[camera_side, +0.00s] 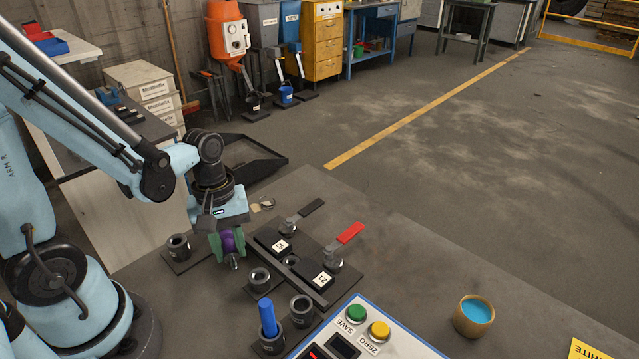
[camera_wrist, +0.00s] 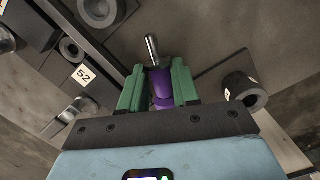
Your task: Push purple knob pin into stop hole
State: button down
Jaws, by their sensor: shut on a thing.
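My gripper (camera_side: 227,244) is shut on the purple knob pin (camera_side: 232,240), with its green fingers on either side of the knob. In the wrist view the purple knob (camera_wrist: 161,92) sits between the fingers (camera_wrist: 158,85), and its metal shank (camera_wrist: 152,50) sticks out past them. In the side view the shank points down and is clear of any hole, left of the black fixture (camera_side: 292,262). I cannot tell for sure which opening is the stop hole.
Black sockets stand left of my gripper (camera_side: 178,246) and in front of the fixture (camera_side: 259,279). A blue-handled pin (camera_side: 267,317) stands in one socket. A red lever (camera_side: 350,232), a black lever (camera_side: 311,207), a button panel (camera_side: 375,335) and a blue-filled cup (camera_side: 474,314) lie to the right.

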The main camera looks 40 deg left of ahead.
aim_at(231, 242)
jog(key=c, duration=0.7)
grip_release()
jog(key=shift+c, duration=0.2)
jog(key=shift+r, duration=0.15)
notch_tip(231, 242, up, 12)
jog(key=a, duration=0.1)
jog(key=shift+w+a, duration=0.2)
jog(key=w+d+m+t, duration=0.1)
jog(key=m+t, duration=0.1)
jog(key=m, duration=0.1)
jog(key=w+d+m+t+y, duration=0.1)
jog(key=m+t, duration=0.1)
jog(key=m, duration=0.2)
jog(key=w+m+t, duration=0.2)
jog(key=m+t, duration=0.1)
jog(key=m, duration=0.1)
jog(key=shift+d, duration=0.4)
jog(key=shift+w+d+r+m+t, duration=0.1)
jog(key=shift+w+r+m+t, duration=0.15)
jog(key=shift+m, duration=0.45)
jog(key=c, duration=0.4)
